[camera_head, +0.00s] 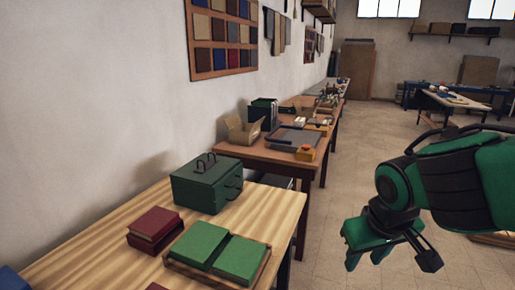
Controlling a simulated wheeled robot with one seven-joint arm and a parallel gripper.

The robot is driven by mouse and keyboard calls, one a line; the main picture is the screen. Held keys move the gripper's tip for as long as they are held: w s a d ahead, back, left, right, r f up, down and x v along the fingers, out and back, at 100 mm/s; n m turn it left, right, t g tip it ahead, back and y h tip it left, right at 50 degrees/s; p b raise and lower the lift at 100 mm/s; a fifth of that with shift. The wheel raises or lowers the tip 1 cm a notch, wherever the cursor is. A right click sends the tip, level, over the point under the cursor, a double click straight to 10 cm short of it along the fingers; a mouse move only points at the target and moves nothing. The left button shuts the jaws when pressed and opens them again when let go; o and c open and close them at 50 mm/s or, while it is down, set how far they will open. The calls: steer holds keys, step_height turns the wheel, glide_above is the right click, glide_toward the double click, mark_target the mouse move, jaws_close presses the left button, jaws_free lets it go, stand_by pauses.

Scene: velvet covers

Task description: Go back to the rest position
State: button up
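My gripper (392,258) is at the right of the head view, on the green and black arm that enters from the right edge. It hangs over the tiled floor, to the right of the near table and apart from it. I see nothing between its fingers, and a gap shows between the green part on the left and the black tip on the right.
The near wooden table (95,232) holds a green box (206,184), dark red books (155,227) and a wooden tray (232,284) with two green books. A second table (240,153) behind holds a cardboard box (244,131) and a grey tray. The floor (350,180) between the tables and my arm is clear.

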steer(key=s+d+f+m+g, duration=0.1)
steer(key=s+d+m+g, duration=0.1)
steer(key=s+d+m, duration=0.2)
steer(key=s+d+f+m+g+y, duration=0.1)
steer(key=s+d+m, duration=0.3)
steer(key=s+d, duration=0.6)
steer(key=d+g, duration=0.1)
steer(key=d, duration=0.3)
steer(key=shift+d, duration=0.15)
steer(key=shift+c, duration=0.9)
steer(key=shift+w, duration=0.1)
